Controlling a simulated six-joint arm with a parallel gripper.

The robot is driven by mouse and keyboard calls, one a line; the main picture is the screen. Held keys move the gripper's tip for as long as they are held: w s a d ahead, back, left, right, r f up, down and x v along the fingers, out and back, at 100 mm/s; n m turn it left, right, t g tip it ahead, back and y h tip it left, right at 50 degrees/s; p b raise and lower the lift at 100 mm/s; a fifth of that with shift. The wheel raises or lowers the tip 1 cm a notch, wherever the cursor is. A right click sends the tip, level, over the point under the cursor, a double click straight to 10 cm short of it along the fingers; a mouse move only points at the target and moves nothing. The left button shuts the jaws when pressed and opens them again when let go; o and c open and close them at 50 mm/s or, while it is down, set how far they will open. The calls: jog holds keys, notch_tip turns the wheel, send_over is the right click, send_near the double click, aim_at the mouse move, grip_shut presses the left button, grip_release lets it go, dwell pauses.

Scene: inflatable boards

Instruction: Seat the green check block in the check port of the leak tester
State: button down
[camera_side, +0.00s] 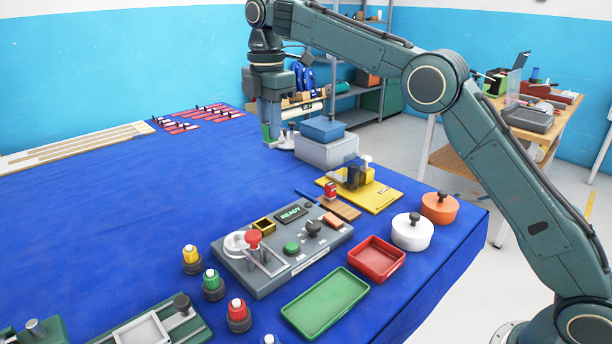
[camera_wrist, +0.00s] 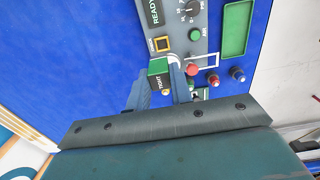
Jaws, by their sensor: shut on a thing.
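The green check block (camera_side: 266,132) is between the fingers of my gripper (camera_side: 271,136), held in the air above the far part of the blue table. The grey leak tester (camera_side: 262,281) stands nearer the side camera, apart from the block. Its yellow-framed square opening (camera_side: 264,225), which looks like the check port, appears empty. The opening also shows in the wrist view (camera_wrist: 160,44), beyond the block. The tester's display reads READY (camera_side: 291,213).
A red knob (camera_side: 253,238) and a clamp rise from the tester. Yellow-, green- and red-topped fittings (camera_side: 213,285) stand beside it. A red tray (camera_side: 376,260), green tray (camera_side: 325,303), white pot (camera_side: 412,232) and yellow fixture (camera_side: 385,196) are near. A blue-topped box (camera_side: 325,152) stands beside my gripper.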

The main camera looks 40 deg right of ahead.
jog(key=shift+a, duration=1.65)
jog(key=shift+f, duration=0.1)
send_near(275, 235)
jog(key=w, duration=0.3)
jog(key=shift+a, duration=0.4)
jog(key=shift+f, duration=0.15)
jog(key=shift+f, duration=2.05)
jog(key=c, duration=1.3)
grip_release()
jog(key=shift+f, duration=0.15)
jog(key=shift+o, duration=0.2)
